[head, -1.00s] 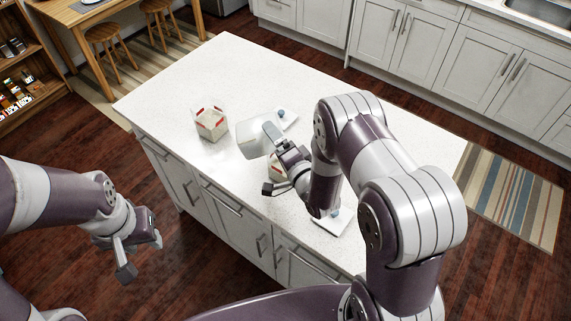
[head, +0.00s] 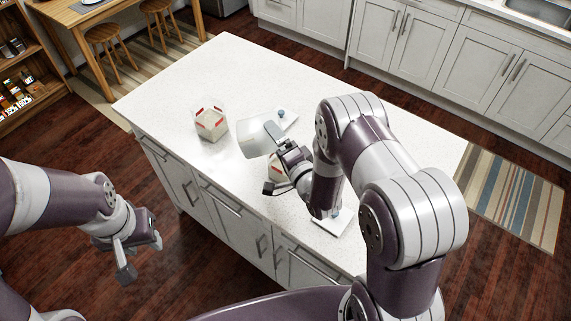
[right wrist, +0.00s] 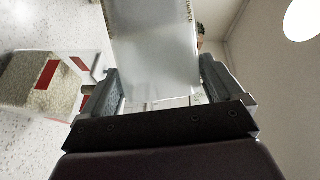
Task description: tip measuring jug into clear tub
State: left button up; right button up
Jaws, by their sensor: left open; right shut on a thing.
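A pale, translucent jug (head: 257,136) is held above the island counter, tilted over, by my right gripper (right wrist: 158,88). In the right wrist view, the jug (right wrist: 155,60) sits between the two fingers, with some grainy brown matter at its edges. A clear tub (head: 211,123) with red marks and pale contents stands upright on the counter, left of the jug and apart from it. A similar red-marked container (head: 276,169) is partly hidden by my right gripper. One red-marked container (right wrist: 48,85) shows in the right wrist view; I cannot tell which. My left gripper (head: 138,257) is open and empty, off the counter.
A white tray (head: 289,122) with a small blue item lies behind the jug. Another white tray (head: 331,225) lies near the front edge, partly behind my right arm. The counter's far left part (head: 190,80) is clear.

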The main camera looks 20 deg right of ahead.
jog(key=shift+d+m+b, duration=0.15)
jog(key=shift+m+b, duration=0.15)
jog(key=shift+b, duration=0.1)
dwell(1.1)
jog(key=shift+t, duration=0.3)
